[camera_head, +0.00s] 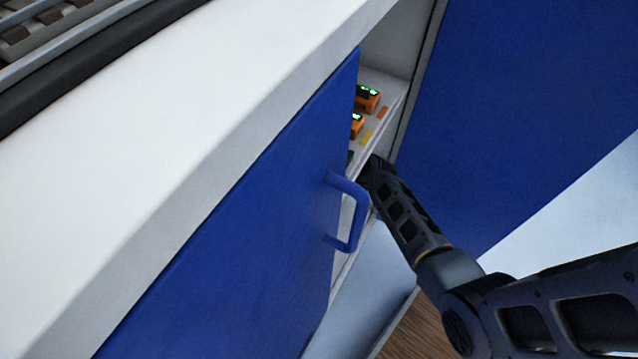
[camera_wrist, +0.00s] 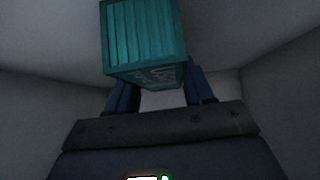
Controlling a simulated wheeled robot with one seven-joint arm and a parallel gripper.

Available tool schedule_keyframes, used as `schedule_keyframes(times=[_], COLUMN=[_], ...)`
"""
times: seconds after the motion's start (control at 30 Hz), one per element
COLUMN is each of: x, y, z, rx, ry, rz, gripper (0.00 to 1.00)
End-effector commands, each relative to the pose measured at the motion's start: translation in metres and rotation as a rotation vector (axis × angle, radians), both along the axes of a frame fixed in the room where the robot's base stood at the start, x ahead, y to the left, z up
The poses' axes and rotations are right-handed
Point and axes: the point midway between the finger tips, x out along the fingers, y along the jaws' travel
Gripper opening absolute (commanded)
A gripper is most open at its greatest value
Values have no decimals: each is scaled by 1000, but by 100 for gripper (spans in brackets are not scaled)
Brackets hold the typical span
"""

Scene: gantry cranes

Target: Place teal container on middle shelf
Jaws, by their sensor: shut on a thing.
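The teal container (camera_wrist: 143,35) is a ribbed box seen in the wrist view at the top middle. My gripper (camera_wrist: 158,85) is shut on it, with one dark finger at each side of its lower part. In the head view my arm reaches into the open part of the cabinet, and the gripper end (camera_head: 372,172) is mostly hidden behind the blue door. The container is hidden in the head view. A white shelf (camera_head: 388,122) shows inside the cabinet. I cannot tell whether the container touches a shelf.
The blue door (camera_head: 250,215) with its handle (camera_head: 352,212) stands left of my arm, close to it. Another blue panel (camera_head: 500,100) is on the right. Orange devices with green displays (camera_head: 367,98) sit on the shelf. Pale inner walls (camera_wrist: 40,100) surround the gripper.

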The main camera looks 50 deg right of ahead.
Motion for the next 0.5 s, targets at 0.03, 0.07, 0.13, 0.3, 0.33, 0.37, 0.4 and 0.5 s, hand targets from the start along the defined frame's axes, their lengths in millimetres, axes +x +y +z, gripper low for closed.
schedule_keyframes(times=[0.03, 0.07, 0.13, 0.3, 0.33, 0.37, 0.4, 0.5], x=[1, 1, 1, 0, 0, 0, 0, 0], y=[0, 0, 0, 0, 0, 0, 0, 0], z=[-1, -1, 0, -2, -3, -4, -4, -3], rx=[0, 0, 0, -1, -1, -1, -1, -1], ry=[-2, -2, -2, -1, -1, -1, -1, 0], rz=[-1, -1, -1, 1, 1, 1, 1, 1], gripper=[16, 16, 16, 16, 16, 16, 53, 62])
